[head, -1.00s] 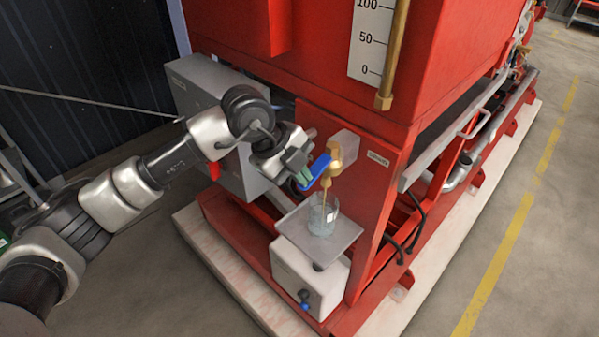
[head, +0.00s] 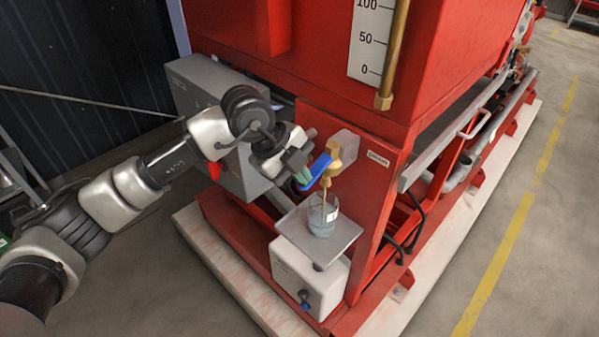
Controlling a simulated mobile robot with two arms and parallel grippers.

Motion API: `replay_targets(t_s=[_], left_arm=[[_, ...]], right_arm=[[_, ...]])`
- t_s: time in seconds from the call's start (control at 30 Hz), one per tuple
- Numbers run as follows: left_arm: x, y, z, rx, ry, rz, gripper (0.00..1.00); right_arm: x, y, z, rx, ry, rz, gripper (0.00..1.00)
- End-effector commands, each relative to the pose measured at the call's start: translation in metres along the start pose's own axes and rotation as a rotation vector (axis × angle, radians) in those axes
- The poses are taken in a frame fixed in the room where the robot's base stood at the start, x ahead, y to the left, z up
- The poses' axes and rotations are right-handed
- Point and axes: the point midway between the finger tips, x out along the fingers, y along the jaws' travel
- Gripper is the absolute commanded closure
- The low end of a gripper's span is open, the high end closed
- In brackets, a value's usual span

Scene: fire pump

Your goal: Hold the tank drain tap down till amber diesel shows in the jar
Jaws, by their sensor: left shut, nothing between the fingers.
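The drain tap is a brass body (head: 334,155) with a blue lever (head: 315,170) on the front of the red tank frame, by a small label. My left gripper (head: 303,180) is shut and empty, its fingertips at the blue lever, seeming to touch it. A thin yellowish stream (head: 324,195) runs down from the tap into the glass jar (head: 322,218). The jar stands upright under the tap on a grey plate (head: 347,235). The liquid in it looks pale blue-grey, with no clear amber visible at this size. My right gripper is out of view.
A white box (head: 295,274) stands below the plate. A grey cabinet (head: 190,85) is behind my left arm. A gauge (head: 370,45) with a brass tube is on the tank above. Black hoses (head: 412,225) hang right of the jar. The floor at right is clear.

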Motion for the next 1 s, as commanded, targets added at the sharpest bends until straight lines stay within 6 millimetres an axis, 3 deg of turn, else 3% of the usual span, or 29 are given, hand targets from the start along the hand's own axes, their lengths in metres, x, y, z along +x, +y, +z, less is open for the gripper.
replay_targets(t_s=[0.53,1.0], left_arm=[[0.000,0.000,0.000,0.000,0.001,0.000,1.00],[-0.014,-0.007,-0.005,0.000,0.001,0.000,1.00]], right_arm=[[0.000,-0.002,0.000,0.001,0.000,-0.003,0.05],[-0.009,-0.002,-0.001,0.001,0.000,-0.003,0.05]])
